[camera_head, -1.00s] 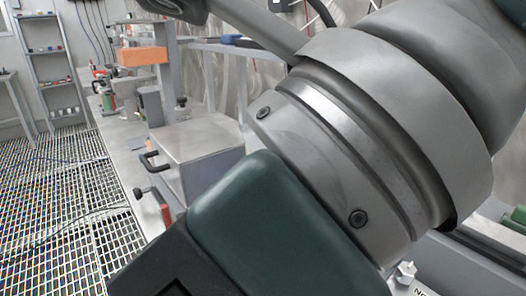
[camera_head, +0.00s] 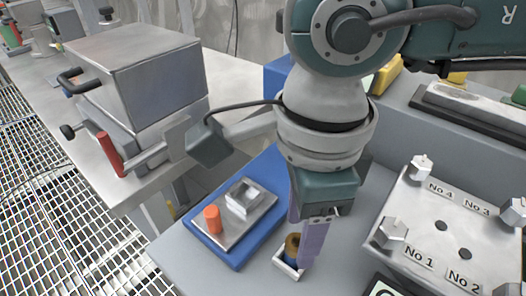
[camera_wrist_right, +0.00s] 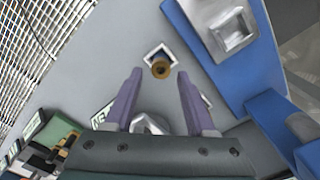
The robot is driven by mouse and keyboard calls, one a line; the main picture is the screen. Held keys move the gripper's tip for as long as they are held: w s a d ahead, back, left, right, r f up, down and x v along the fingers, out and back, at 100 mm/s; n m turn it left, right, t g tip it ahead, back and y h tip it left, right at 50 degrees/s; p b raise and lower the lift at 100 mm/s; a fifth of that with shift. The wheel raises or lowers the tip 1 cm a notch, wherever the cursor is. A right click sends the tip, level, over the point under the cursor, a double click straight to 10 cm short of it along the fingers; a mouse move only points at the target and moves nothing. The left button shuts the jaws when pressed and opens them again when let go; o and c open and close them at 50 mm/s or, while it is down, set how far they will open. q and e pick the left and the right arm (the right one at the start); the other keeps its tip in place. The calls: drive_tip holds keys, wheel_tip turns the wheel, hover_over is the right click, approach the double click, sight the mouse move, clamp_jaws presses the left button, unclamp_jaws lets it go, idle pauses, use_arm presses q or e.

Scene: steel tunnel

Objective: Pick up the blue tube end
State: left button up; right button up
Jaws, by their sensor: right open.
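A small upright cylinder with a brass-brown top and a dark blue side (camera_head: 291,246), which looks like the blue tube end, stands in a white square holder (camera_head: 284,268) on the grey bench. In the right wrist view its round brown top (camera_wrist_right: 160,69) shows in the holder, lined up with the gap between my fingertips. My right gripper (camera_head: 308,255) points down beside it, its purple fingers partly overlapping it in the head view. In the right wrist view the gripper (camera_wrist_right: 160,80) is open with nothing between its fingers. My left gripper is out of view.
A blue tray (camera_head: 228,256) with a metal plate, an orange cylinder (camera_head: 212,219) and a square metal socket (camera_head: 245,197) lies left of the holder. A numbered metal plate with corner knobs (camera_head: 447,232) lies right. A steel box (camera_head: 140,75) stands back left.

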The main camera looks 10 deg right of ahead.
wheel_tip(320, 180, down, 2)
drive_tip(key=shift+c, duration=0.3)
clamp_jaws()
idle(0.4)
